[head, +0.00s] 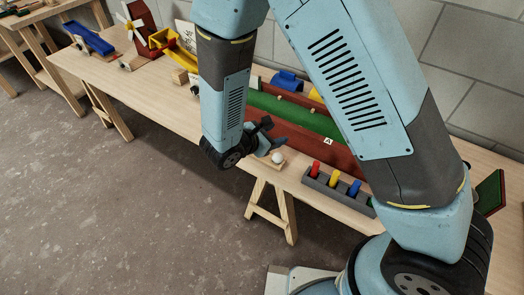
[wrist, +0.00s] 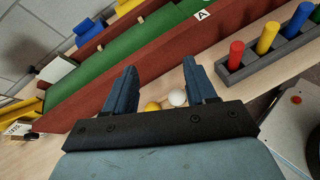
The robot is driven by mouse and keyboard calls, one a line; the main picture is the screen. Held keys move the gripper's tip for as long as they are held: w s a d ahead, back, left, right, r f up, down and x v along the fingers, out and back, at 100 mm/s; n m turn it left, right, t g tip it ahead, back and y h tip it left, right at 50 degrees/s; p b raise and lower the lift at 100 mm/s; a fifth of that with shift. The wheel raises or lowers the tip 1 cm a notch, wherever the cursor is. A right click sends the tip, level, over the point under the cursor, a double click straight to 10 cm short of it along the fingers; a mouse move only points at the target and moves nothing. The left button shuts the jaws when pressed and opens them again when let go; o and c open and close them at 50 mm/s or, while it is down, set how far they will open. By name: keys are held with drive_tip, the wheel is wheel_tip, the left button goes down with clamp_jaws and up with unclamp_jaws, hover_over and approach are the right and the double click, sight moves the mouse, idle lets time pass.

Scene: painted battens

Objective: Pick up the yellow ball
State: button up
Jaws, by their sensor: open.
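The yellow ball (wrist: 153,106) shows in the wrist view, between my two fingers, with its lower part hidden behind my gripper's dark front bar. A white ball (wrist: 177,98) sits just right of it, closer to the right finger. My gripper (wrist: 162,76) is open, with nothing held between its fingers. In the head view my gripper (head: 270,138) is low over the front part of the table, beside the white ball (head: 277,157). I cannot make out the yellow ball in the head view; the arm and gripper may hide it.
A wooden table (head: 150,90) carries red and green battens (head: 300,118) behind my gripper. A grey rack (head: 340,187) with coloured pegs stands to the right. A blue toy (head: 90,40) and a windmill (head: 137,25) stand at the far left. The table's left front is clear.

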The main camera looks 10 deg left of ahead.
drive_tip(key=s+a+f+n+t+y, duration=0.35)
drive_tip(key=s+a+f+n, duration=0.35)
drive_tip(key=f, duration=0.4)
drive_tip(key=shift+g+y, duration=0.35)
drive_tip(key=shift+g, duration=0.1)
drive_tip(key=x, duration=0.9)
drive_tip(key=a+x, duration=0.1)
drive_tip(key=x, duration=0.4)
drive_tip(key=shift+w+r, duration=0.1)
drive_tip(key=shift+w, duration=0.15)
drive_tip(key=shift+c, duration=0.3)
drive_tip(key=shift+a, duration=0.1)
drive_tip(key=c, duration=0.7)
